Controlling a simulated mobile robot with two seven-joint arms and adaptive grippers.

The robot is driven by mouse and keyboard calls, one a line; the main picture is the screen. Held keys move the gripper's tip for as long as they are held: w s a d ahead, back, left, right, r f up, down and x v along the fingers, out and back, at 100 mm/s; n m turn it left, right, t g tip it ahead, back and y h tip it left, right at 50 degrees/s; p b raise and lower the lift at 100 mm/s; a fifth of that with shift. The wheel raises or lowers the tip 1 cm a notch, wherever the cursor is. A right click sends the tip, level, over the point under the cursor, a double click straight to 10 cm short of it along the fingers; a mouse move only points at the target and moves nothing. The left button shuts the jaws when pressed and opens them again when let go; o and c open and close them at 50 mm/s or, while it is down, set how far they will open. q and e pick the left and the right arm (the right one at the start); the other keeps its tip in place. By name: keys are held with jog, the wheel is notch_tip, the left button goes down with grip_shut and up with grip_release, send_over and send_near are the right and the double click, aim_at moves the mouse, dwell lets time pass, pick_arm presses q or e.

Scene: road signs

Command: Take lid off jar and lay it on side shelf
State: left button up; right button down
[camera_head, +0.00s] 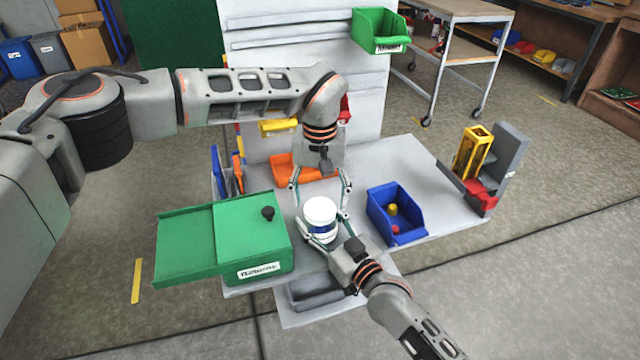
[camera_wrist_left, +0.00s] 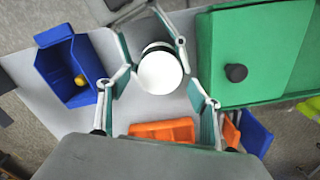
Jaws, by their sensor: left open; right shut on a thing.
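The jar (camera_head: 322,235) stands upright on the grey table, with its round white lid (camera_head: 320,209) on top. The lid also shows from above in the left wrist view (camera_wrist_left: 160,72), hiding most of the jar body. My right gripper (camera_head: 318,240) comes from the lower right and is shut on the jar below the lid. My left gripper (camera_head: 320,197) points down from above and behind the jar, open and empty. Its fingers are spread to either side of the lid; contact is not visible. I cannot tell which surface is the side shelf.
A green box with a sliding-type lid and black knob (camera_head: 225,235) stands left of the jar. A blue bin (camera_head: 408,228) stands right, an orange bin (camera_head: 287,170) behind. A lower grey shelf (camera_head: 300,317) juts out in front. Bare tabletop lies behind the blue bin.

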pick_arm(q)
jog(key=shift+f, duration=0.95)
jog(key=c, duration=1.1)
jog(key=shift+c, duration=0.2)
